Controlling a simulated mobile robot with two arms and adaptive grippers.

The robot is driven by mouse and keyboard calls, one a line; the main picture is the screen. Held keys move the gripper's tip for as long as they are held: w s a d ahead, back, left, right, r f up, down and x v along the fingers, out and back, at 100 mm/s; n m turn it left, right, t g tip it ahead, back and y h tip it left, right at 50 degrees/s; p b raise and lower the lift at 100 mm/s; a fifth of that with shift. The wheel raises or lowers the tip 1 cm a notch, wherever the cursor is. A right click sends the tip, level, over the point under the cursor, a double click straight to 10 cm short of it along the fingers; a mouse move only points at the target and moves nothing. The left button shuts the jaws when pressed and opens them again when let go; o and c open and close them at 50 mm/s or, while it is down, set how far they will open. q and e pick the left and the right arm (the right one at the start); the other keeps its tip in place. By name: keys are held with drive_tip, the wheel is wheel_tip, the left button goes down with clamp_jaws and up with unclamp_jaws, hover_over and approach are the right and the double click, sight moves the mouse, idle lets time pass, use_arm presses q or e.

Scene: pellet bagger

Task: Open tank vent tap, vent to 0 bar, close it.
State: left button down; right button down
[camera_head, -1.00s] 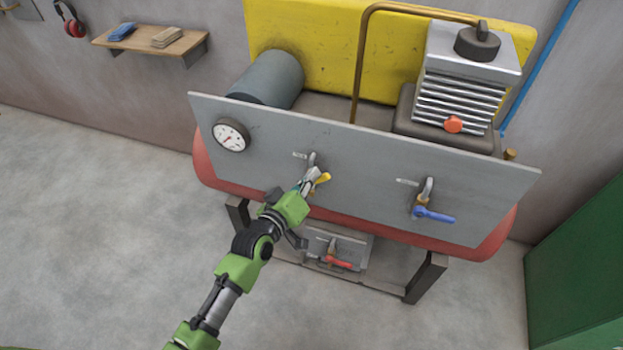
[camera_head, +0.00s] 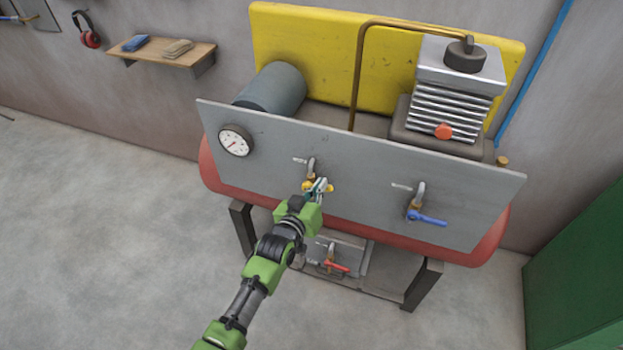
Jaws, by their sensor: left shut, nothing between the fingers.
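A tap with a yellow handle (camera_head: 307,185) sits on the grey panel (camera_head: 270,150), left of the panel's middle. The yellow shows on both sides of my left gripper (camera_head: 319,186). The gripper is shut with nothing between its fingers, at the handle and covering its middle. I cannot tell whether it touches it. A round white pressure gauge (camera_head: 235,141) is on the panel's left; its reading is too small to make out. A tap with a blue handle (camera_head: 428,219) is on the panel's right. A tap with a red handle (camera_head: 336,266) is low, under the tank. Tap labels are unreadable.
The red tank (camera_head: 485,243) lies behind the panel on dark legs (camera_head: 424,285). A finned compressor block (camera_head: 456,90) and copper pipe (camera_head: 356,80) stand above. A green cabinet (camera_head: 580,240) is at right. A shelf (camera_head: 170,55) hangs at left. The left floor is clear.

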use_arm(q)
drive_tip(key=shift+s+d+f, duration=0.15)
drive_tip(key=shift+d+f, duration=0.2)
drive_tip(key=shift+f, duration=0.35)
use_arm(e)
drive_tip(key=shift+w, duration=0.45)
use_arm(q)
drive_tip(key=shift+d+f, duration=0.1)
use_arm(e)
drive_tip(key=shift+s, duration=0.15)
drive_tip(key=shift+r, duration=0.15)
